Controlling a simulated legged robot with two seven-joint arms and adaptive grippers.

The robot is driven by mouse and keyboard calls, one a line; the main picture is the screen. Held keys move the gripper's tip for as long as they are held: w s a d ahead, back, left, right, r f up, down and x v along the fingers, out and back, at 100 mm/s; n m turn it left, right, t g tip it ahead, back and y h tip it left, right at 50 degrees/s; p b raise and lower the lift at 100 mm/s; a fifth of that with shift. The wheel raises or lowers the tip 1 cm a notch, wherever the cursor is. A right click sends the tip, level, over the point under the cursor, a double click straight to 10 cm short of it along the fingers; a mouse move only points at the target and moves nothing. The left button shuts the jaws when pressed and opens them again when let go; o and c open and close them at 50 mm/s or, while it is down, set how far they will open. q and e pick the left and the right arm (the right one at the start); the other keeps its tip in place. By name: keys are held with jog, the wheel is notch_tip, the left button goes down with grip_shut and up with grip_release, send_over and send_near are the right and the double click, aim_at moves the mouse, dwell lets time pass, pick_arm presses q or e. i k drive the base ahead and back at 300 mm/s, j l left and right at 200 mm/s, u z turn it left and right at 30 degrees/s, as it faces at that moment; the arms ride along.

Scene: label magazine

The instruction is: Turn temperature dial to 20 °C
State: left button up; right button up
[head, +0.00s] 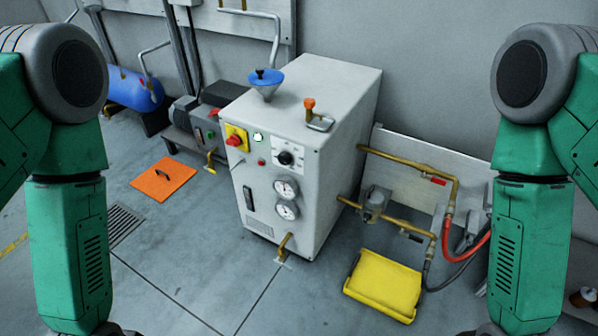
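The temperature dial (286,158) is a black round knob on a white scale plate, on the front of a grey cabinet (337,110). The scale marks are too small to read, so I cannot tell its setting. My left arm hangs at the left edge and my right arm at the right edge, both well apart from the cabinet. Both grippers are out of view below the picture.
A blue funnel (267,78) stands on top. A yellow tray (384,286) lies at right. The floor in front is clear.

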aim_at(284, 158)
jog(key=i+u, duration=0.1)
jog(key=i, duration=0.3)
jog(key=i+l+u, duration=0.1)
jog(key=i, duration=0.35)
